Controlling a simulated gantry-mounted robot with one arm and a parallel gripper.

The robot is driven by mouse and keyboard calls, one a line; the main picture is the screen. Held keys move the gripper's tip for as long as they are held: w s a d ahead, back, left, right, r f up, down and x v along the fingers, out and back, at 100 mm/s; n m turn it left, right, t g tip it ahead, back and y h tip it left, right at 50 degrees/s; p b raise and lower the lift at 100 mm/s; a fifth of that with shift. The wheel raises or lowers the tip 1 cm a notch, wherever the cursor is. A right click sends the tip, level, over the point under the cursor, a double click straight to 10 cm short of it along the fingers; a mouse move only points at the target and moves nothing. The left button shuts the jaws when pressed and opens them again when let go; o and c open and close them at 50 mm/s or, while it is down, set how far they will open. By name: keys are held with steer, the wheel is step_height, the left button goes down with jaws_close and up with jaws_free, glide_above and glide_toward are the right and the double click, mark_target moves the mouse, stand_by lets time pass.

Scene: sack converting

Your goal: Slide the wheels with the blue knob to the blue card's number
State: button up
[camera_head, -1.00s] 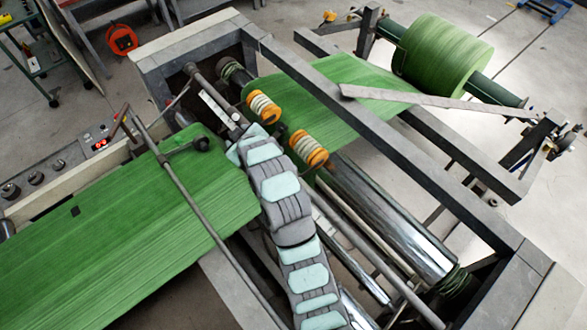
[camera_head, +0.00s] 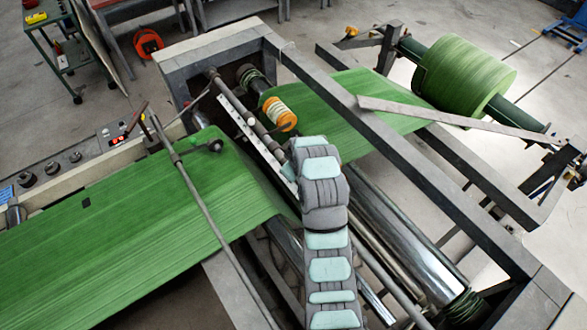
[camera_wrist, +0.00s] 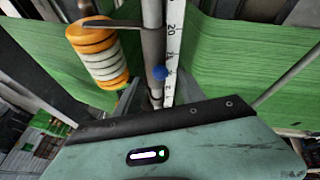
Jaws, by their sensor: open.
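The blue knob (camera_wrist: 160,73) shows in the wrist view on a grey rod beside a white numbered scale (camera_wrist: 173,38), just below the printed 20. Orange-and-white wheels (camera_wrist: 95,50) sit to its left, joined to the rod by a dark arm. My gripper (camera_wrist: 158,92) is open, its fingers on either side of the rod close to the knob; contact cannot be told. In the head view one set of orange-and-white wheels (camera_head: 280,113) shows, and my arm hides my gripper and the knob. A small blue patch (camera_head: 6,193) at the left edge may be the blue card; no number is readable.
Green sheet (camera_head: 130,225) runs through the machine from the green roll (camera_head: 465,75). A grey frame beam (camera_head: 400,150) crosses right of my arm. A thin rod (camera_head: 205,215) crosses the left sheet. A shiny roller (camera_head: 400,235) lies below the beam.

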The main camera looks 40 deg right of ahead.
steer(key=shift+x, duration=1.65)
steer(key=shift+c, duration=0.2)
steer(key=c, duration=0.9)
jaws_close()
